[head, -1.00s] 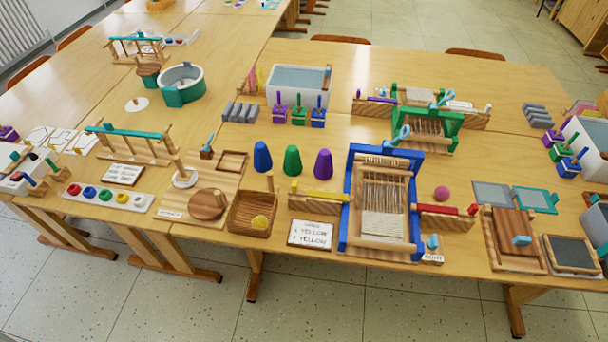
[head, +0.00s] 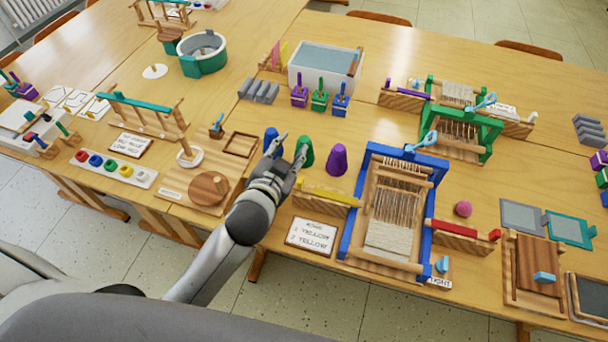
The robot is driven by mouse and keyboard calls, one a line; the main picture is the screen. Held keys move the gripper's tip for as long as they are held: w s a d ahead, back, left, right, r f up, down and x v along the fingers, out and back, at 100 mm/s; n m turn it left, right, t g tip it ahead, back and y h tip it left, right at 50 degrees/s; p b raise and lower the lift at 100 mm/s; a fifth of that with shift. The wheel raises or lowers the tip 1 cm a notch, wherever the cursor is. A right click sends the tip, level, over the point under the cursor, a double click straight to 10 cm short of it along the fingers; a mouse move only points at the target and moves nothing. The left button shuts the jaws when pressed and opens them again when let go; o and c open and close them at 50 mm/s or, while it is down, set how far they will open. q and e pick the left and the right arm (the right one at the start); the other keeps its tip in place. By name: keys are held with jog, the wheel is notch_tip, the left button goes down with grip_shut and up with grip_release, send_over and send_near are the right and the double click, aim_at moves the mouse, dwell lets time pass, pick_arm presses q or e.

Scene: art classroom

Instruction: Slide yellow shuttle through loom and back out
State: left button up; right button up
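The yellow shuttle (head: 328,195) lies on a wooden holder (head: 318,207) just left of the blue loom. The blue loom (head: 348,220) stands at the right of centre with pale warp threads and a woven cloth strip at its near end. My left gripper (head: 290,152) is above the table, left of and beyond the yellow shuttle, near the blue and green cones. Its two fingers are spread with nothing seen between them, and it does not touch the shuttle. My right gripper is not in view.
A red shuttle (head: 458,230) lies right of the loom, near a pink ball (head: 463,209). A lettered card (head: 312,236) lies at the near edge. A purple cone (head: 337,160) stands beyond the yellow shuttle. A green loom (head: 487,130) stands behind.

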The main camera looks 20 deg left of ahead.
pick_arm(q)
jog(key=w+d+r+m+t+h, duration=0.3)
jog(key=d+r+m+h, duration=1)
jog(key=d+r, duration=0.3)
jog(key=s+d+r+m+g+h, duration=0.1)
jog(key=s+d+m+g+h, duration=0.3)
jog(key=d+m+g+h, duration=0.35)
jog(key=m+g+y, duration=1)
jog(key=m+y, duration=0.1)
jog(key=y, duration=1)
send_over(300, 180)
notch_tip(300, 180, down, 18)
jog(key=shift+w+f+h, duration=0.1)
jog(key=shift+f+h, duration=0.15)
jog(key=shift+f, duration=0.2)
notch_tip(300, 180, down, 10)
jog(key=shift+f+p, duration=0.15)
jog(key=shift+p, duration=0.95)
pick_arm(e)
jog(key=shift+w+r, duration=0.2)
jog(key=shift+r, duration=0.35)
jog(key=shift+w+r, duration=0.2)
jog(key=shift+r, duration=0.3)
pick_arm(q)
jog(key=shift+c, duration=0.2)
